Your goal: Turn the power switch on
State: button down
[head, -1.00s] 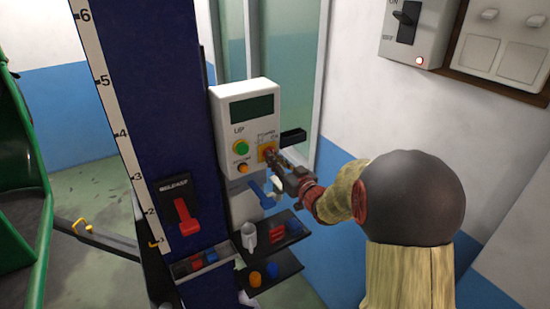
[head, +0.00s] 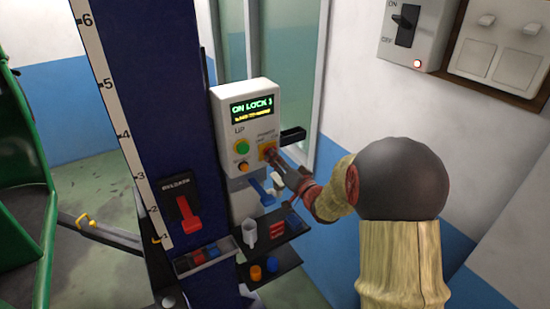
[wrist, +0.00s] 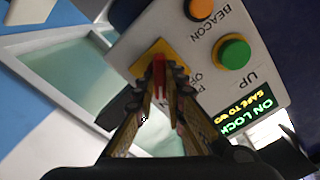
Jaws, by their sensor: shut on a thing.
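The power switch (head: 268,151) is a red knob on a yellow plate at the lower right of the white control box (head: 247,93). My gripper (head: 276,160) is shut on the red knob. In the wrist view the knob (wrist: 159,80) stands between my two fingertips (wrist: 158,88), with the yellow plate (wrist: 150,50) behind it. The box's display (head: 252,108) is lit with green and yellow text reading "ON LOCK". Most of the knob is hidden by my fingers in the head view.
The green UP button (head: 241,147) and orange BEACON button (head: 243,167) are close to the knob. A blue lever (head: 263,192) and black shelves (head: 262,232) with small items sit below. A red lever (head: 188,213) is on the blue column. A wall switch box (head: 418,32) is at upper right.

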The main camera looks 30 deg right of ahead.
dwell(0.4)
jog(key=c, duration=1.8)
grip_release()
jog(key=shift+c, duration=0.2)
jog(key=shift+s, duration=0.1)
jog(key=s, duration=1.1)
jog(key=shift+s+d, duration=0.2)
jog(key=shift+s, duration=0.2)
